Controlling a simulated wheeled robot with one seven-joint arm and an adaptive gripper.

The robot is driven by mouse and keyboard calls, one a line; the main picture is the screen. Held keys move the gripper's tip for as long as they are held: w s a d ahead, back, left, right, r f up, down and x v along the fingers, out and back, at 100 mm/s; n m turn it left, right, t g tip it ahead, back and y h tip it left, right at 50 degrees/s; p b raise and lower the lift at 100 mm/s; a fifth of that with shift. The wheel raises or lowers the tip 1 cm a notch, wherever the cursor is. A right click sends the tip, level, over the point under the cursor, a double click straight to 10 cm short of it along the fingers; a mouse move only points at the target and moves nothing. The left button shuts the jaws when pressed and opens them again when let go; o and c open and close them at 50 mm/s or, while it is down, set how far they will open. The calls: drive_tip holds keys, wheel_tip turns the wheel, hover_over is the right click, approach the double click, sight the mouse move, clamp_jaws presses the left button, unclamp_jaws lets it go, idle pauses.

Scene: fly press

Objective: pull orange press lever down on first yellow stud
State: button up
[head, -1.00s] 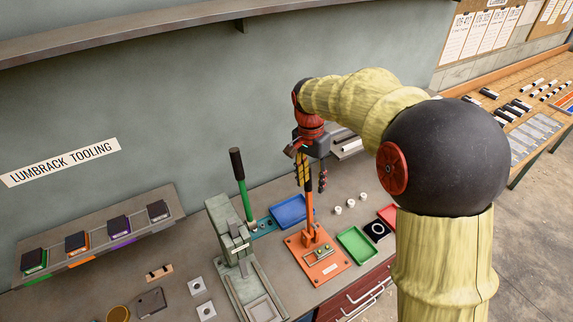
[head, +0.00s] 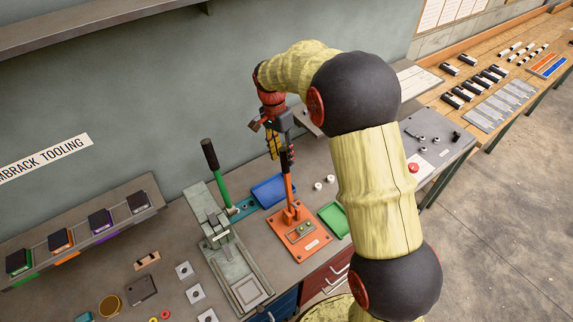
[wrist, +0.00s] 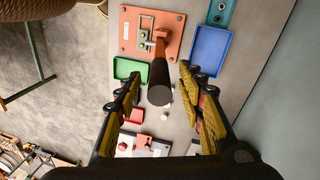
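The orange press (head: 308,248) stands on the bench with its orange lever (head: 289,188) upright and topped by a black grip (head: 285,158). My gripper (head: 281,148) is at the top of the lever, pointing down. In the wrist view, my gripper (wrist: 160,82) is open, with one finger on each side of the black grip (wrist: 160,86) and gaps visible on both sides. The orange lever (wrist: 161,46) runs from the grip to the orange base (wrist: 175,38). Small studs (wrist: 144,38) show on a plate beside the lever's foot; their colours are hard to tell.
A grey press (head: 222,240) with a green lever (head: 216,175) stands to the left. A blue tray (head: 270,190) lies behind and a green tray (head: 335,219) to the right. White round pieces (head: 318,186) stand near the green tray.

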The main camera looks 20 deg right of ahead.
sight(285, 166)
drive_tip(key=f, duration=0.5)
drive_tip(key=shift+s+d+f+p, duration=0.3)
drive_tip(key=shift+s+d+p, duration=0.05)
drive_tip(key=shift+s, duration=0.05)
drive_tip(key=shift+c, duration=1.3)
clamp_jaws()
